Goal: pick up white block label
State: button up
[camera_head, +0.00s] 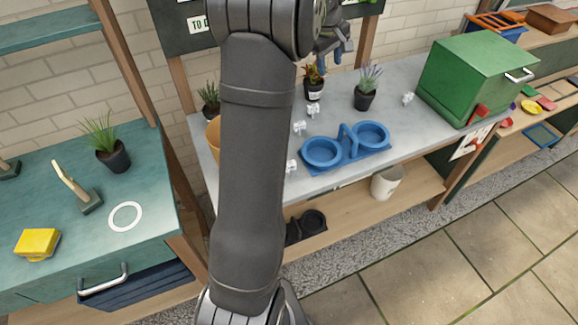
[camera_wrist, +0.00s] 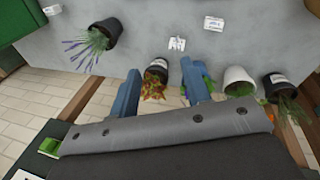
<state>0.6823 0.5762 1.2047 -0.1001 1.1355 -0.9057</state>
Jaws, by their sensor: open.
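Several small white block labels stand on the grey bench. In the head view one (camera_head: 313,110) is in front of the red-leaved plant, one (camera_head: 299,127) is nearer, one (camera_head: 291,166) is beside my arm, and one (camera_head: 407,98) is to the right. The wrist view shows labels near the middle (camera_wrist: 177,44), at the top (camera_wrist: 213,24) and at the top left (camera_wrist: 53,10). My gripper (camera_head: 331,62) is open above the back of the bench. In the wrist view its blue fingers (camera_wrist: 160,68) are apart, with the red-leaved plant (camera_wrist: 154,85) seen between them; contact cannot be told.
A lavender pot (camera_head: 365,98), a blue two-ring holder (camera_head: 346,147) and a green box (camera_head: 478,78) stand on the bench. A white pot (camera_wrist: 238,78) and a dark pot (camera_wrist: 279,84) are right of the fingers. My arm hides part of the bench.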

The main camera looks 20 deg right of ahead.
jog(key=s+a+f+n+g+y, duration=0.1)
jog(key=s+a+n, duration=0.55)
jog(key=a, duration=0.25)
jog(key=s+a+f+n+y, duration=0.1)
jog(key=s+a+n, duration=0.5)
jog(key=a+n, duration=0.25)
jog(key=shift+m, duration=0.3)
jog(key=f, duration=1.5)
jog(key=shift+w+a+f, duration=0.3)
jog(key=shift+w+f, duration=0.05)
jog(key=shift+f, duration=0.05)
jog(key=shift+s+f, duration=0.15)
jog(key=shift+f, duration=2.95)
jog(key=shift+c, duration=0.4)
grip_shut()
